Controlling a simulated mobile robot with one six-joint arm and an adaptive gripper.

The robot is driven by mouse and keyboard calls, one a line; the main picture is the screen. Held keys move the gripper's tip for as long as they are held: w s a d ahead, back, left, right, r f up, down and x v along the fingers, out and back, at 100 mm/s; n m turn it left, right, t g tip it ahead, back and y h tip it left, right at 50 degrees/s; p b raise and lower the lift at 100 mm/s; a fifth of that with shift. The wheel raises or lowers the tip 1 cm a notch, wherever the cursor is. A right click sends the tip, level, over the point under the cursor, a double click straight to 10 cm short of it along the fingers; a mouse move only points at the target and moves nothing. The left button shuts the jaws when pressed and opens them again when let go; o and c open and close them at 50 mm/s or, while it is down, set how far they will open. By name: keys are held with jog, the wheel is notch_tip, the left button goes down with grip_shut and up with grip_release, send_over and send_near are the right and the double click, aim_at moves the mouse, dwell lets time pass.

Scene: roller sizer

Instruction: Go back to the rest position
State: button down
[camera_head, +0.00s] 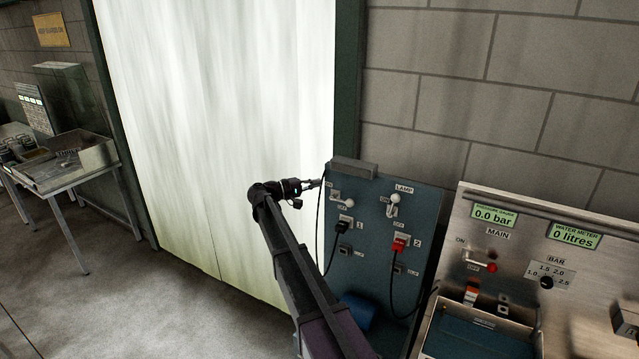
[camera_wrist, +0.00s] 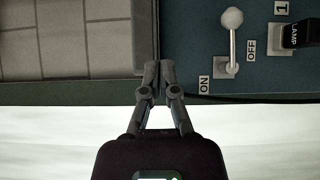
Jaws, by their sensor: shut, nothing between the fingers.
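My gripper (camera_head: 318,183) is at the upper left edge of the blue switch panel (camera_head: 375,262) in the head view. In the wrist view my gripper (camera_wrist: 159,68) is shut and empty, with its fingertips together at the panel's edge. A lever switch with a white knob (camera_wrist: 232,18) stands beside the fingers, apart from them, between ON and OFF labels. My arm reaches up from the bottom of the head view. Whether the fingertips touch the panel, I cannot tell.
A second lever (camera_head: 394,202) marked LAMP, a black plug (camera_head: 345,224) and a red plug (camera_head: 400,243) are on the panel. A steel console (camera_head: 522,212) with displays stands right. A pale strip curtain (camera_head: 220,110) hangs behind. A table (camera_head: 62,180) stands far left, past open floor.

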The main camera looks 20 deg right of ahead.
jog(key=shift+f, duration=0.1)
dwell(0.3)
jog(key=s+f+y+b, duration=0.4)
jog(key=s+f+b, duration=0.2)
jog(key=s+f, duration=0.45)
jog(key=s+f+y+b, duration=0.4)
jog(key=s+f+b, duration=0.25)
jog(key=f, duration=0.65)
jog(key=s+a+f+y+b, duration=0.5)
jog(key=s+a+f, duration=0.1)
jog(key=s+f, duration=0.3)
jog(key=s+a+f+m+g+y+b, duration=0.1)
jog(key=s+a+f+y+b, duration=0.4)
jog(key=s+f, duration=0.4)
jog(key=shift+s+a+f+b, duration=0.2)
jog(key=shift+s+a+b, duration=0.25)
jog(key=shift+a, duration=0.2)
